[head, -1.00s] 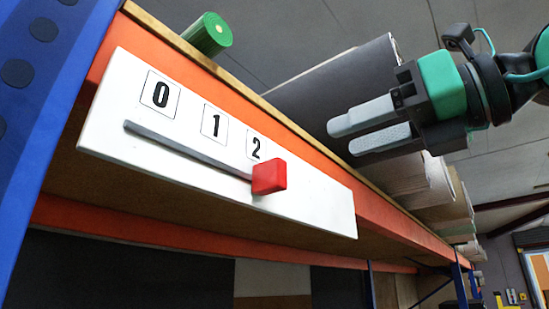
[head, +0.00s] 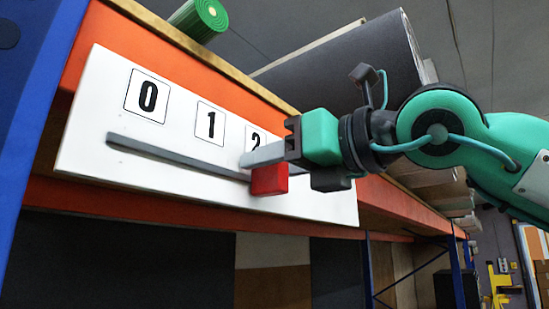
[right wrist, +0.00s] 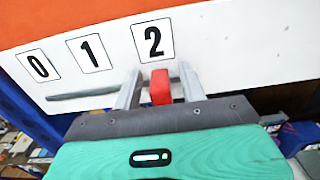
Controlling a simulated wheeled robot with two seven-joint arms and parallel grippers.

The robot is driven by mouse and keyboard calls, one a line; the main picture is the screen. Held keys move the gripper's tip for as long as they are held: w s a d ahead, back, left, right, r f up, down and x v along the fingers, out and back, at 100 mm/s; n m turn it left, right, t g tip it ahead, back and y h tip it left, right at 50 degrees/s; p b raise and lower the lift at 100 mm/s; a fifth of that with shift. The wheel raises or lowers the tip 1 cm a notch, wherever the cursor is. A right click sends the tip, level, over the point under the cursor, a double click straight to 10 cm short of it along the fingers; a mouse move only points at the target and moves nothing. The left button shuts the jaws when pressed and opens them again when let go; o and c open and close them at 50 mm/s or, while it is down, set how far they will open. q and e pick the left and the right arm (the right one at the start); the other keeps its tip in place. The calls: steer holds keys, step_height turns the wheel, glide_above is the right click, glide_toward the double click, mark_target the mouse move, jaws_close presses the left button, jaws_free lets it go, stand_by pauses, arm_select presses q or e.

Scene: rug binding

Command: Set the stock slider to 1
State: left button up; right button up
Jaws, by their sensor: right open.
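The stock slider is a white board (head: 85,150) with a dark groove (head: 180,153) and the marks 0, 1 and 2. It is fixed to the orange shelf beam. Its red knob (head: 269,180) is at the groove's right end, below the 2; the right wrist view shows the knob (right wrist: 160,87) under the 2 as well. My right gripper (right wrist: 158,86) is open, with one finger on each side of the knob. In the head view my right gripper (head: 262,165) partly covers the 2. My left gripper is not in view.
The orange beam (head: 230,95) runs along the shelf edge. A green roll (head: 200,18) and a large grey roll (head: 350,65) lie on the shelf above. A blue upright (head: 35,90) stands at the left. The board is clear left of my gripper.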

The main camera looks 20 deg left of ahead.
mark_target(208, 152)
steer(key=shift+c, duration=0.2)
jaws_close()
steer(key=shift+s+f+b, duration=0.15)
steer(key=shift+s+b, duration=0.1)
steer(key=shift+b, duration=0.2)
steer(key=s+b, duration=0.2)
steer(key=s+a+b, duration=0.1)
steer(key=s+b, duration=0.1)
steer(key=s+a+b, duration=0.1)
steer(key=s+b, duration=0.1)
steer(key=shift+s+a, duration=0.1)
steer(key=shift+a, duration=0.1)
steer(key=shift+s+a+r, duration=0.15)
steer(key=shift+s+r, duration=0.05)
steer(key=shift+s, duration=0.25)
steer(key=shift+o, duration=0.2)
jaws_free()
